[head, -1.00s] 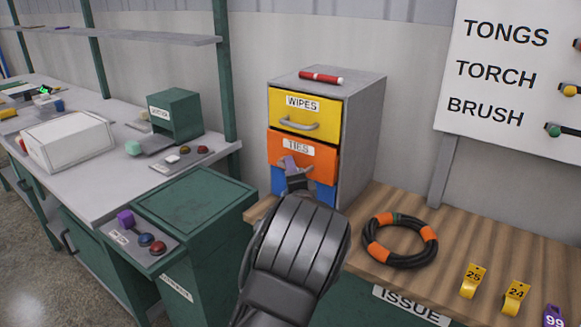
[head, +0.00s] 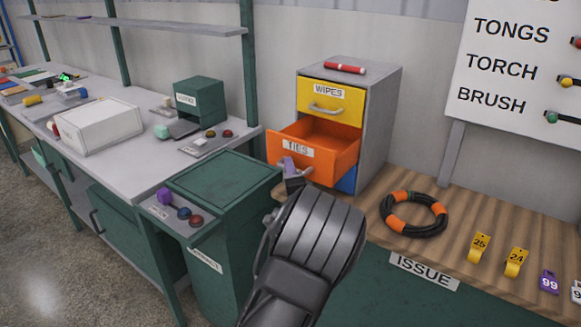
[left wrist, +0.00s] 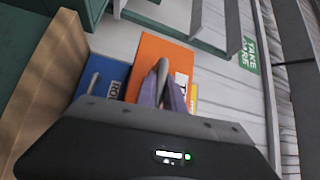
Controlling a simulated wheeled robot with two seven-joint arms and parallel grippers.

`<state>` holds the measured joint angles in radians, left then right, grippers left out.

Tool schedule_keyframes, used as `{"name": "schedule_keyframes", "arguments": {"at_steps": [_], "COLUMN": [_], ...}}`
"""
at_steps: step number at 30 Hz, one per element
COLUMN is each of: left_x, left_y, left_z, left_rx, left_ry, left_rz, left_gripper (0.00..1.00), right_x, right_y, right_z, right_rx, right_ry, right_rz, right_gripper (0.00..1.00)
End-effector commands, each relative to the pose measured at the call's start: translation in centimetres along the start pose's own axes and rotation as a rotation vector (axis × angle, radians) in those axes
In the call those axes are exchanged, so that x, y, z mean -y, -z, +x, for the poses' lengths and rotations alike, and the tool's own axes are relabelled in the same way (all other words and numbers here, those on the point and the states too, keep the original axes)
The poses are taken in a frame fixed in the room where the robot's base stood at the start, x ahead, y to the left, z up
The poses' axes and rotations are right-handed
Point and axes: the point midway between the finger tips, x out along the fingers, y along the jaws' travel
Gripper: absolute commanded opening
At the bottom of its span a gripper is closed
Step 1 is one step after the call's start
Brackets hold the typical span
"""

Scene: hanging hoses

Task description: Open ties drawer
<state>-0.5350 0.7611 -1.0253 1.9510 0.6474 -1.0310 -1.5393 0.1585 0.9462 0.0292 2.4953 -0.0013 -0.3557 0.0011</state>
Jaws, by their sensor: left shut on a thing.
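The orange TIES drawer (head: 326,169) stands pulled well out of the grey cabinet (head: 374,120), its inside showing from above and looking empty where visible. My left gripper (head: 289,166) is at the drawer's front, just below the TIES label, shut on its handle. The handle itself is mostly hidden by the fingers. In the left wrist view the purple-grey fingers (left wrist: 163,82) are close together in front of the orange drawer front (left wrist: 158,56). My right gripper is not in view.
Above is the shut yellow WIPES drawer (head: 334,101); below is a blue drawer (head: 347,181). A red tube (head: 345,68) lies on the cabinet. A black-and-orange hose coil (head: 413,213) lies on the wooden counter. A green bin (head: 222,180) stands left of the drawer.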

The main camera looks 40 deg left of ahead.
Motion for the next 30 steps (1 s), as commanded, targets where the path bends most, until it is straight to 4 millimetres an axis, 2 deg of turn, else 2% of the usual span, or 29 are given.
{"name": "schedule_keyframes", "arguments": {"at_steps": [5,6,9,19,23,30], "left_x": [0.0,0.0,0.0,0.0,-0.1,-0.1], "left_y": [0.0,0.0,0.0,0.1,0.1,0.1], "left_z": [0.0,0.0,0.0,-0.4,-1.8,-5.7], "left_rx": [0.001,0.001,0.001,-0.001,-0.002,-0.002], "left_ry": [-0.001,-0.001,-0.001,0.000,-0.003,-0.002], "left_rz": [0.000,0.000,0.000,0.000,-0.001,-0.001], "left_gripper": [0.00,0.15,0.22,0.22,0.22,0.22], "right_x": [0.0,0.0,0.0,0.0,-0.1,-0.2], "right_y": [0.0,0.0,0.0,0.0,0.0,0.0], "right_z": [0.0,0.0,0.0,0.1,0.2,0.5], "right_rx": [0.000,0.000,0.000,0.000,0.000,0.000], "right_ry": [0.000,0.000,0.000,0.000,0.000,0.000], "right_rz": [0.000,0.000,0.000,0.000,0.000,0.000], "right_gripper": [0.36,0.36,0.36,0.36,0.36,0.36]}}
